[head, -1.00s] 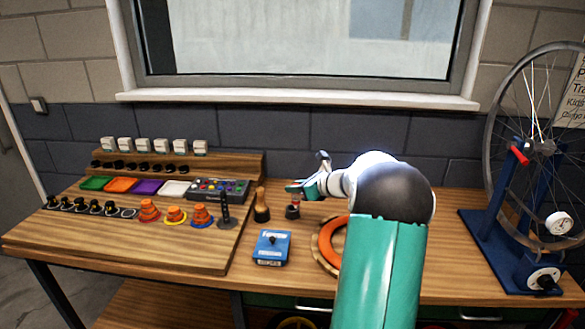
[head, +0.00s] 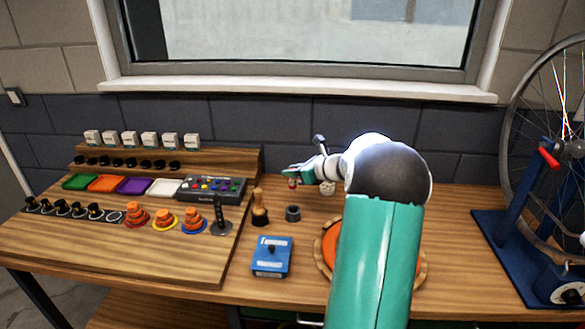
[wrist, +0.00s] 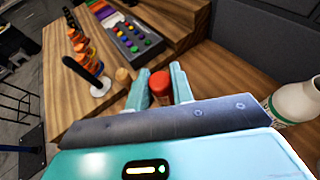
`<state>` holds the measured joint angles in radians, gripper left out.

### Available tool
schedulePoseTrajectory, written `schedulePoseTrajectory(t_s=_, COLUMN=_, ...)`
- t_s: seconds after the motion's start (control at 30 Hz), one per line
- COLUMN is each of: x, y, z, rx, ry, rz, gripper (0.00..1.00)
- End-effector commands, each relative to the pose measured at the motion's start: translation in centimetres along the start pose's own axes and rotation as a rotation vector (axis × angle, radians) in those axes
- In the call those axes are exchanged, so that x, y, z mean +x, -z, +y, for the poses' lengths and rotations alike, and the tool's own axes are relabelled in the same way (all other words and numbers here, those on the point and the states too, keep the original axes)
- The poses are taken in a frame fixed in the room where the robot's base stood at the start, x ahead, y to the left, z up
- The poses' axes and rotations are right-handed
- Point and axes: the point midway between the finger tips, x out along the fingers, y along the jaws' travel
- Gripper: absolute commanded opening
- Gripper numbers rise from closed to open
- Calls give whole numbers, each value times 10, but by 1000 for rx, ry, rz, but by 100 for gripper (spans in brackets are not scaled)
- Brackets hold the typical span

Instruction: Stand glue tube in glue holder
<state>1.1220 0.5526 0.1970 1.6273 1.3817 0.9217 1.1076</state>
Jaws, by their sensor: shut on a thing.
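My gripper (wrist: 160,88) is shut on the glue tube (wrist: 159,83), whose red end shows between the two teal fingers in the wrist view. In the head view my gripper (head: 298,174) is above the back of the bench, and a small red part of the tube (head: 292,183) shows under the fingers. The rest of the tube is hidden. The small dark grey round cup, which looks like the glue holder (head: 292,214), stands on the bench with its top uncovered. The tube appears above and behind it, apart from it.
A wooden-handled tool (head: 260,208) stands just left of the cup. A blue box (head: 272,257) lies in front. A white bottle (wrist: 296,100) stands close right of my gripper. The wheel stand (head: 520,250) is far right.

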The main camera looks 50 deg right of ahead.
Motion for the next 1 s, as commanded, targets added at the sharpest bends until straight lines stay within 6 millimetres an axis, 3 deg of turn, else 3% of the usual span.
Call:
schedulePoseTrajectory(t_s=0.17, x=-1, y=4, z=2, rx=-1, ry=1, rz=-1, gripper=2)
schedulePoseTrajectory(t_s=0.7, x=18, y=50, z=4, rx=-1, ry=0, rz=-1, gripper=2)
schedulePoseTrajectory(t_s=1.0, x=22, y=54, z=2, rx=-3, ry=0, rz=-1, gripper=2)
